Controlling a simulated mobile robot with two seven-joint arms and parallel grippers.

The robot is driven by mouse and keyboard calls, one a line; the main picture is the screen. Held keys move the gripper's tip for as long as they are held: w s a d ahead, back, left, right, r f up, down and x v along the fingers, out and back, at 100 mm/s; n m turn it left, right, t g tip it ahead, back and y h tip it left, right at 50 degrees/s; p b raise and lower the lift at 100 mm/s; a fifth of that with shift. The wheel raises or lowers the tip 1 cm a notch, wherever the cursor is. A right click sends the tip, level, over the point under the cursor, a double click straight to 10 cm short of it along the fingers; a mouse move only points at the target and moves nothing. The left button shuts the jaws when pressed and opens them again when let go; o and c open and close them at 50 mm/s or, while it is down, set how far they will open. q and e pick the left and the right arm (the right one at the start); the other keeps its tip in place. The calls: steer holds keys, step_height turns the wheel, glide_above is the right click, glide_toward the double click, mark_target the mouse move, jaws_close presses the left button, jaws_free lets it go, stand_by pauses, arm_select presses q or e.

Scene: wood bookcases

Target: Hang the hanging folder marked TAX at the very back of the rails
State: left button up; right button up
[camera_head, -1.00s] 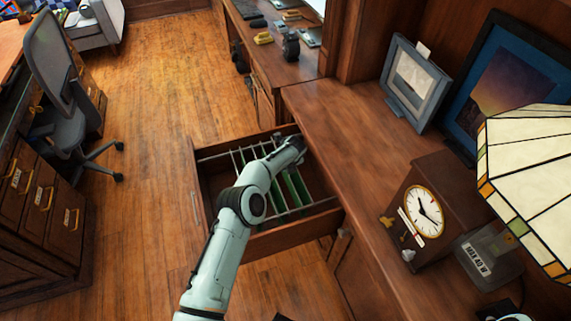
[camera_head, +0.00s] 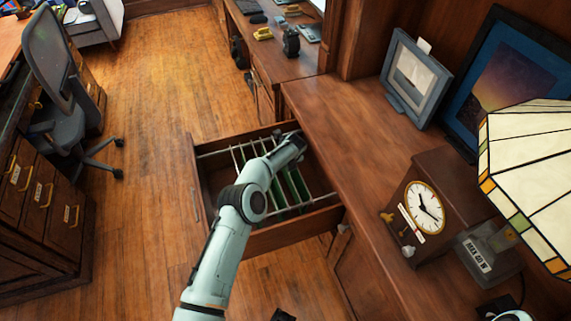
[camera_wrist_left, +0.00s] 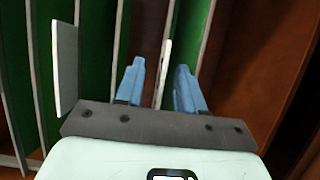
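The open drawer (camera_head: 196,180) holds several hanging folders (camera_head: 292,184) with green sides and pale top edges across its rails. No label marked TAX is readable, so I cannot tell which folder it is. My left gripper (camera_wrist_left: 160,86) is down among the folders at the drawer's cabinet side. In the left wrist view its two blue fingers are apart, with a thin pale upright edge (camera_wrist_left: 165,66) between them. I cannot see them touching it. A pale tab (camera_wrist_left: 65,68) stands left of the fingers. My left forearm hides part of the folders in the head view. My right gripper cannot be made out.
The wood counter (camera_head: 330,140) runs along the drawer's right side. It bears a clock (camera_head: 424,208), a grey picture frame (camera_head: 414,78) and a stained-glass lamp (camera_head: 535,180). An office chair (camera_head: 60,90) stands at the left. The floor (camera_head: 150,120) left of the drawer is clear.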

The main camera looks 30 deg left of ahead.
arm_select(q)
steer(key=shift+r, duration=0.1)
steer(key=v, duration=1.3)
steer(key=shift+p, duration=0.3)
